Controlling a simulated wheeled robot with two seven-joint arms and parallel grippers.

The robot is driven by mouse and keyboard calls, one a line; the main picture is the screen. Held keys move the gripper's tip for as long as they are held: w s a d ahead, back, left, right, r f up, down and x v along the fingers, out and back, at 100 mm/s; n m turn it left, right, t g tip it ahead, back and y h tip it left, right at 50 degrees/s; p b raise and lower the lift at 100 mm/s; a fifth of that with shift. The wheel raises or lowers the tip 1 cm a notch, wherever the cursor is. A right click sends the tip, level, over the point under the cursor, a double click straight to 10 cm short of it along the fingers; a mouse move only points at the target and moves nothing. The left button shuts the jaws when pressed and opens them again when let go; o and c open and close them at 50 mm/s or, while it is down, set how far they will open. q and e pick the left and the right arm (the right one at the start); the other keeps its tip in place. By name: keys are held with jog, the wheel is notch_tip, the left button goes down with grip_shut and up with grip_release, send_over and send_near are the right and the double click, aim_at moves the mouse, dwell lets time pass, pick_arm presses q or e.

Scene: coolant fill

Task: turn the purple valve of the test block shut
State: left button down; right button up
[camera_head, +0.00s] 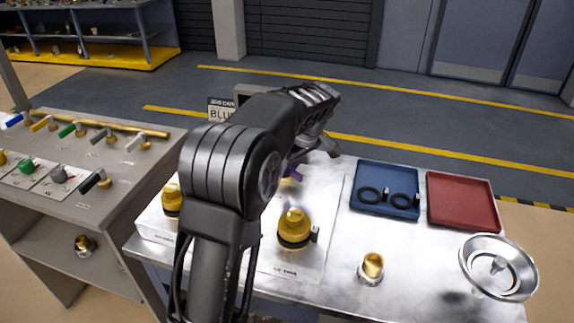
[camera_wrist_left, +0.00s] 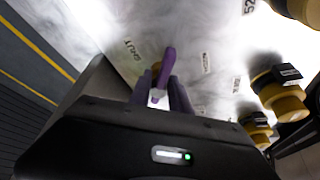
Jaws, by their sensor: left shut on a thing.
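The purple valve handle (camera_wrist_left: 168,58) shows in the wrist view, standing out from between the fingertips of my left gripper (camera_wrist_left: 161,92). The gripper is shut on the handle. A printed word that looks like SHUT is on the pale block (camera_wrist_left: 205,30) beside the handle. In the head view, a bit of the purple valve (camera_head: 293,172) shows below my left gripper (camera_head: 312,152), at the back of the silver test block (camera_head: 325,215). My own arm hides much of the block and the rest of the valve. My right gripper is not in view.
Brass fittings with black collars (camera_head: 294,228) stand on the block. A blue tray (camera_head: 388,212) with two black rings, a red tray (camera_head: 462,200), a loose brass fitting (camera_head: 371,266) and a metal bowl (camera_head: 498,266) are to the right. A bench with coloured levers (camera_head: 100,140) is at left.

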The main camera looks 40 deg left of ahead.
pick_arm(q)
jog(key=n, duration=0.1)
jog(key=n+g+p, duration=0.1)
jog(key=n+p, duration=0.1)
jog(key=shift+w+r+n, duration=0.15)
jog(key=shift+w+n, duration=0.1)
jog(key=shift+n, duration=0.15)
jog(key=shift+w+n+g+p, duration=0.15)
jog(key=shift+n+g+p, duration=0.6)
jog(key=shift+n, duration=0.55)
jog(key=shift+a, duration=0.1)
dwell(0.3)
jog(key=c, duration=1.2)
grip_release()
jog(key=shift+c, duration=0.2)
